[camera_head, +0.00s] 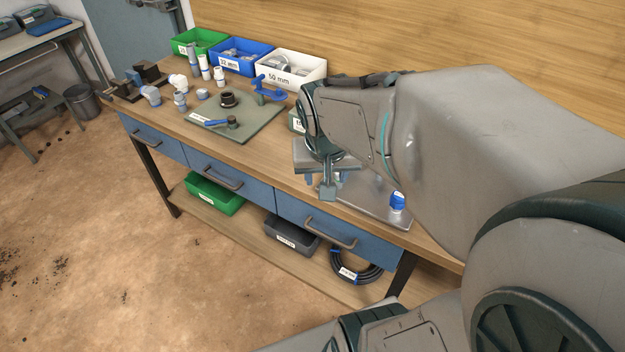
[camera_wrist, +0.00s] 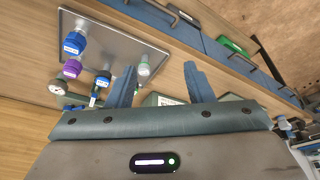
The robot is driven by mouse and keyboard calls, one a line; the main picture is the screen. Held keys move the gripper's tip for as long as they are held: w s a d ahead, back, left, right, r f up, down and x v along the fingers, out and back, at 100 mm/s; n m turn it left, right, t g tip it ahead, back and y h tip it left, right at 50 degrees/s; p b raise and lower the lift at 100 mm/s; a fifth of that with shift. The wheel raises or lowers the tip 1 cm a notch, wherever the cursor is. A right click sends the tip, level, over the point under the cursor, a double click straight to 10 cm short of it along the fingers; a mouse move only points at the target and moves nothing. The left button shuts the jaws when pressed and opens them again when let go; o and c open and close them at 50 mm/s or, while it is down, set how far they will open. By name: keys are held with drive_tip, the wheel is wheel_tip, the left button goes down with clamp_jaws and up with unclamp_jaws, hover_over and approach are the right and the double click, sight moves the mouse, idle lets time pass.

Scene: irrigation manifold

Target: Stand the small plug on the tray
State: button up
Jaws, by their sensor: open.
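The metal tray (camera_head: 372,206) lies on the workbench below my gripper (camera_head: 328,188); it also shows in the wrist view (camera_wrist: 110,42). My gripper is open in the wrist view (camera_wrist: 160,70), with nothing seen held between its fingers. Several small fittings are on or beside the tray: a blue one (camera_wrist: 74,42), a purple one (camera_wrist: 72,68), a second blue one (camera_wrist: 103,78), a pale-capped one (camera_wrist: 57,88) and a grey-green one (camera_wrist: 144,66) by the left fingertip. I cannot tell which is the small plug. My arm hides part of the tray in the head view.
A green mat (camera_head: 245,125) with a blue-handled tool lies left of the tray. Green (camera_head: 200,42), blue (camera_head: 241,57) and white (camera_head: 290,70) bins stand along the bench's back. Loose fittings crowd the bench's left part. Drawers (camera_head: 215,172) line its front.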

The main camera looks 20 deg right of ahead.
drive_tip(key=s+a+n+y, duration=0.1)
drive_tip(key=s+a+n, duration=0.2)
drive_tip(key=s, duration=0.4)
drive_tip(key=shift+a+r+n, duration=0.15)
drive_tip(key=shift+a+n, duration=0.15)
drive_tip(key=shift+a, duration=0.45)
